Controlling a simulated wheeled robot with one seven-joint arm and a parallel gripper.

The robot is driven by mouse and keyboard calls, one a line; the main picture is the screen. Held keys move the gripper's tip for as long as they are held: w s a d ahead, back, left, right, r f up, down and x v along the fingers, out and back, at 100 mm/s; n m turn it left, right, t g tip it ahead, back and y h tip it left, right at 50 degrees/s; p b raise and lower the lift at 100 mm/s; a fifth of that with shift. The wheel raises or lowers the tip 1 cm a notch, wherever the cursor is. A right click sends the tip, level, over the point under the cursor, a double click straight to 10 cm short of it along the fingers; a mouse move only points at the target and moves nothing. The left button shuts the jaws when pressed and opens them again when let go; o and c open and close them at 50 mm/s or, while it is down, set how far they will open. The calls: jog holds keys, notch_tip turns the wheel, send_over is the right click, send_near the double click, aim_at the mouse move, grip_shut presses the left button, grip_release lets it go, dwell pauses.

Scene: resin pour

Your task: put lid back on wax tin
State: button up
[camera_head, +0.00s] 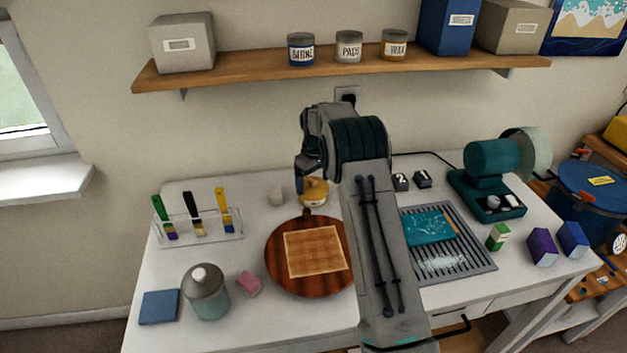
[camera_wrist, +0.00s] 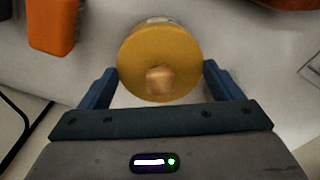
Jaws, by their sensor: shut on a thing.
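In the wrist view, a round yellow lid (camera_wrist: 140,58) with a small wooden knob (camera_wrist: 160,80) sits between the two blue fingers of my gripper (camera_wrist: 160,68). My gripper is shut on the lid at its sides. A pale labelled edge shows just behind the lid. In the head view, my gripper (camera_head: 304,184) is at an amber tin (camera_head: 316,196) with a pale label, behind the round wooden board. My arm hides part of this area, and I cannot tell whether the lid touches the tin.
The wooden board (camera_head: 276,271) lies in front of the tin. A slatted tray (camera_head: 468,262) and a teal machine (camera_head: 487,180) are to the right. A shelf (camera_head: 240,71) with jars hangs above.

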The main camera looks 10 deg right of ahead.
dwell(0.4)
jog(key=o, duration=0.8)
jog(key=shift+r, duration=0.1)
jog(key=shift+r+p, duration=2)
jog(key=shift+r, duration=1.4)
grip_shut()
